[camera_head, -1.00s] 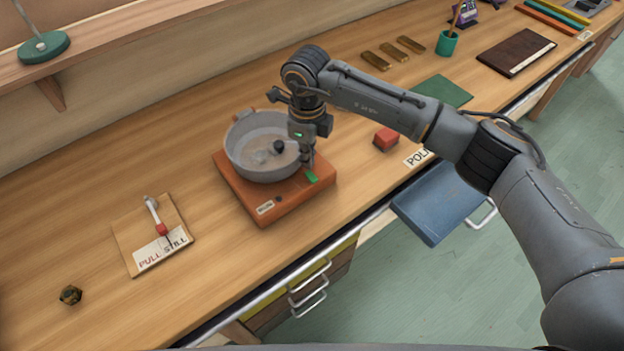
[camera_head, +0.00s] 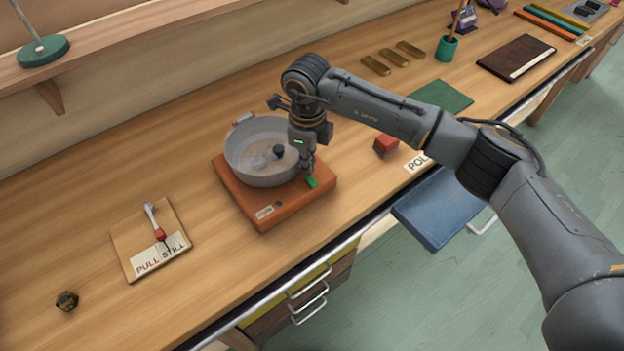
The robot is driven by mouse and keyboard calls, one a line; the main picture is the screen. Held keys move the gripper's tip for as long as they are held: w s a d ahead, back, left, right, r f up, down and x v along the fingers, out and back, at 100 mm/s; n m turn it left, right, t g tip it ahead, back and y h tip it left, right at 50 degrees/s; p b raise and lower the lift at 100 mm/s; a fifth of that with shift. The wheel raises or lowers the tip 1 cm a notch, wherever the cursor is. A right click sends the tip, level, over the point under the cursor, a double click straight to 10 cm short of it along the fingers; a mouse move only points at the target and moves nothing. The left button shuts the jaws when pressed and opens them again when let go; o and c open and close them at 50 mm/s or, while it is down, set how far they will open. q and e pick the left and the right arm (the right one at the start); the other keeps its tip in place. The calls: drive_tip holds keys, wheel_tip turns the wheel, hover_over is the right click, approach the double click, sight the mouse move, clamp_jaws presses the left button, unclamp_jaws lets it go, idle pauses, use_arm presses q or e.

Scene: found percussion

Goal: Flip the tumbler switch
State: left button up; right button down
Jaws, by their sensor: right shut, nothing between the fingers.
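The tumbler is a grey round bowl (camera_head: 238,165) on an orange-red base (camera_head: 240,196) on the workbench. A small green piece (camera_head: 312,183), which looks like the switch, sits at the base's right front part. My right gripper (camera_head: 308,172) points down just above and behind this green piece. Its fingers are shut and hold nothing. They look very close to the switch, but I cannot tell whether they touch it. The gripper hides the bowl's right edge and part of the base. My left gripper does not show.
A board with a lever (camera_head: 124,248) marked "PULL STILL" and a dark nut-like piece (camera_head: 67,301) lie to the left. A red block (camera_head: 386,144) lies to the right. A blue drawer (camera_head: 440,215) sticks out in front. Brass bars (camera_head: 392,57) lie behind.

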sight(308, 177)
drive_tip(key=shift+f+b, duration=1.1)
drive_tip(key=shift+f, duration=0.05)
idle(0.9)
drive_tip(key=shift+s, duration=0.1)
drive_tip(key=shift+r+p, duration=0.45)
drive_tip(key=shift+r, duration=0.35)
drive_tip(key=shift+r+p, duration=0.95)
drive_tip(key=shift+r, duration=1.75)
